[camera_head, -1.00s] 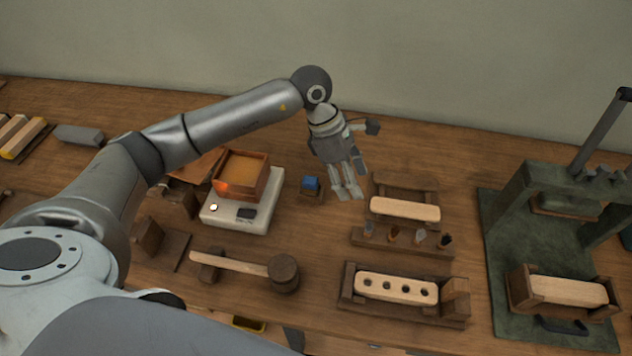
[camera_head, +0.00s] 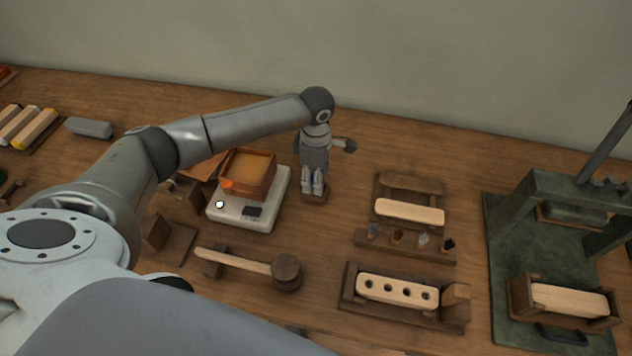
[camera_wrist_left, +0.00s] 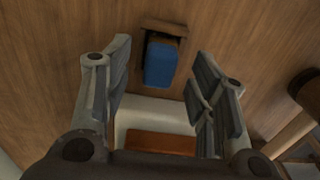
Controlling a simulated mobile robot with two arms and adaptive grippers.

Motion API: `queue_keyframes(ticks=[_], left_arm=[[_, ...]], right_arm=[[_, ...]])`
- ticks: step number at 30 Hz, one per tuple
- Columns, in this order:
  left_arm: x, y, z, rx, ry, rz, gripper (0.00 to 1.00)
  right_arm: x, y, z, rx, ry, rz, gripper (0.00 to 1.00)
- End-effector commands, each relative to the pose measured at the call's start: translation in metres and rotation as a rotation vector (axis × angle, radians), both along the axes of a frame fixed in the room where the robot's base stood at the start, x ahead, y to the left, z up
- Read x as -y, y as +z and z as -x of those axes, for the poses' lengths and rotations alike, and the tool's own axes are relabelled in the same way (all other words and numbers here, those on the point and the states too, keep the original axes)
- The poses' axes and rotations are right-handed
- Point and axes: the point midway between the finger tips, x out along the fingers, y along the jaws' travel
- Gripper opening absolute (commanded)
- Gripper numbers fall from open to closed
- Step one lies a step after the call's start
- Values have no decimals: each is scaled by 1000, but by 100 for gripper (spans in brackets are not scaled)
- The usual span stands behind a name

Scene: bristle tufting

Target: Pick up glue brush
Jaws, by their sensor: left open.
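A blue block-like piece (camera_wrist_left: 160,63) stands in a small wooden holder (camera_wrist_left: 165,27) in the left wrist view. It may be the glue brush's handle; no bristles show. In the head view my left gripper (camera_head: 313,184) hides it, and only part of the holder (camera_head: 314,200) shows below the fingers. My left gripper is open and points down over the holder. In the wrist view the blue piece lies between the two fingers, with a gap on each side. My right gripper is not in view.
A mallet (camera_head: 286,271) lies in front. Block holders (camera_head: 410,212) and a green press (camera_head: 560,190) stand to the right. The table behind is clear.

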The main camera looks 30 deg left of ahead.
Motion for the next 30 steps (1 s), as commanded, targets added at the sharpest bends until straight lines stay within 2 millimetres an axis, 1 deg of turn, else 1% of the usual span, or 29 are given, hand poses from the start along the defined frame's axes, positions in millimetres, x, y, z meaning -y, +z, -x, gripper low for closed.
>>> queue_keyframes(ticks=[1, 3, 6, 12, 14, 23, 24, 30], left_arm=[[1, -6, 1, -3, 1, 0, 52], [0, -14, 0, -2, 1, 1, 52], [0, -20, 0, 0, 0, 1, 52], [0, -22, 0, 1, 0, 1, 52], [0, -22, 0, 1, 0, 1, 45], [0, -21, 0, 1, 0, 1, 7], [0, -21, 0, 1, 0, 1, 4], [0, -21, 0, 1, 0, 1, 4]], right_arm=[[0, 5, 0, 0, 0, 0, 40], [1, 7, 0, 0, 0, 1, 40], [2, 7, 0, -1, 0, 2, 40], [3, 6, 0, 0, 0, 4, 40], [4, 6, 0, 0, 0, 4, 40], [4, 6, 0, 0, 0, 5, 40], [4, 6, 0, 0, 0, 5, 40], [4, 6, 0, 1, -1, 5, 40]])
